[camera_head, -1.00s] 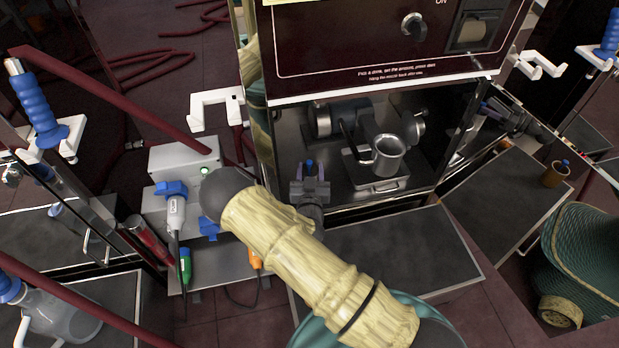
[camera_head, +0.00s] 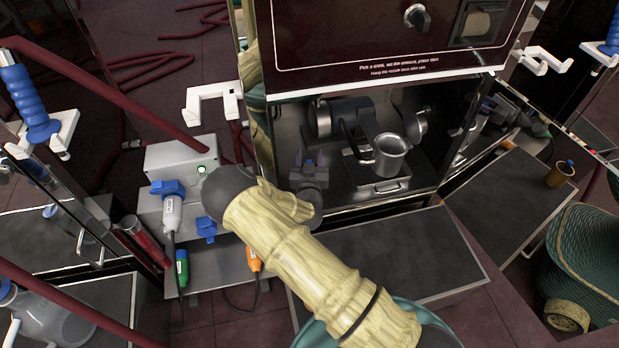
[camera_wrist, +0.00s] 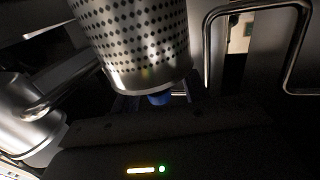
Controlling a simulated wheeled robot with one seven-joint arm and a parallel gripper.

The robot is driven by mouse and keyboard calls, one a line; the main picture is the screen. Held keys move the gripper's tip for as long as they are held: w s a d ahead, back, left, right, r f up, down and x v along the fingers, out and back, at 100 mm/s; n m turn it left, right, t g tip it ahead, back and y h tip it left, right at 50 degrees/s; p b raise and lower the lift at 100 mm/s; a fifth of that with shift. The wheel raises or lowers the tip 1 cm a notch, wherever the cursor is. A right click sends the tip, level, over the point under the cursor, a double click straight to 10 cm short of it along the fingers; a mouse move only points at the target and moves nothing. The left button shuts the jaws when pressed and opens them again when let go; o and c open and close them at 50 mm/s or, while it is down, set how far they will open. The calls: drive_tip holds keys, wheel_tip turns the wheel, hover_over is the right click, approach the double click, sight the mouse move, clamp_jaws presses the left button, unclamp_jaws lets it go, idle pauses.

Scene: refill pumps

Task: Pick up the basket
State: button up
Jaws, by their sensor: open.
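The bay's dark machine housing (camera_head: 390,60) hangs above. A dark platform (camera_head: 400,258) in front is clear. A grey box with plugs (camera_head: 182,160) stands left of the arm.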

drive_tip(key=c, duration=0.9)
drive_tip(key=shift+o, duration=0.2)
wheel_tip(320, 180, up, 10)
drive_tip(key=p, duration=0.4)
